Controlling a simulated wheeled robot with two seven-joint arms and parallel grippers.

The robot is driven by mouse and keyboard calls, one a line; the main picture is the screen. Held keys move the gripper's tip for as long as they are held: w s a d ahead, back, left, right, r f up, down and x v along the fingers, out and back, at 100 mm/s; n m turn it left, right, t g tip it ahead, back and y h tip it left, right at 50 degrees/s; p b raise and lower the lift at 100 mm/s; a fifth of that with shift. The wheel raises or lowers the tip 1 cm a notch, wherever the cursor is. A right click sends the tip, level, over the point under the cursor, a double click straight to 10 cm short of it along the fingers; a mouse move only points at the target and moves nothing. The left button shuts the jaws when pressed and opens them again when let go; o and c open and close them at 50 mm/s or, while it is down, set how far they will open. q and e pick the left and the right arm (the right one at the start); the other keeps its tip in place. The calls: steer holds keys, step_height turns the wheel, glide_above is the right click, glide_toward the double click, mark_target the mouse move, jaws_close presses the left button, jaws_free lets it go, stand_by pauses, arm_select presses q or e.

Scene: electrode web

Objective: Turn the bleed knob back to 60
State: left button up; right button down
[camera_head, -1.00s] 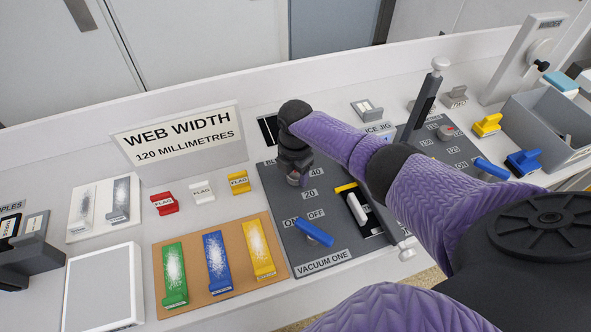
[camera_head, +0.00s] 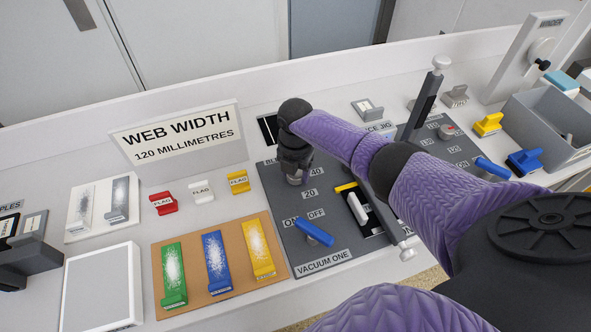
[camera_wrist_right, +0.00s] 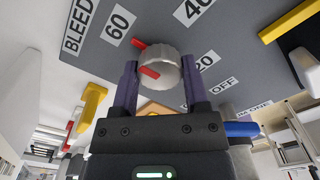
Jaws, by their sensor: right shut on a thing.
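The bleed knob (camera_wrist_right: 163,66) is a round grey knob with red marks on the grey panel, seen in the right wrist view. One red mark at its rim lies toward the 60 label (camera_wrist_right: 118,22); another shows on its side. The 40 and 20 labels are to the right of the knob. My right gripper (camera_wrist_right: 160,84) has its two purple fingers on either side of the knob, shut on it. In the head view my right gripper (camera_head: 297,178) points down at the panel, and my wrist hides most of the knob. My left gripper is not in view.
A blue lever (camera_head: 314,233) stands by the ON and OFF labels on the panel (camera_head: 325,190), near a white lever (camera_head: 357,208). A web width sign (camera_head: 180,138) and several flags stand to the left. A grey bin (camera_head: 545,130) is at the right.

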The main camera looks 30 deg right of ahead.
steer(key=shift+c, duration=1.3)
jaws_free()
steer(key=shift+o, duration=0.8)
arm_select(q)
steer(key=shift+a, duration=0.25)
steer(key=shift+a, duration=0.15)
arm_select(e)
step_height(320, 180, up, 9)
steer(key=p, duration=0.3)
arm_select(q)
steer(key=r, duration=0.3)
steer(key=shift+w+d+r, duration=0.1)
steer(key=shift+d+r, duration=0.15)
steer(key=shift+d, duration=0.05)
arm_select(e)
steer(key=shift+r, duration=0.5)
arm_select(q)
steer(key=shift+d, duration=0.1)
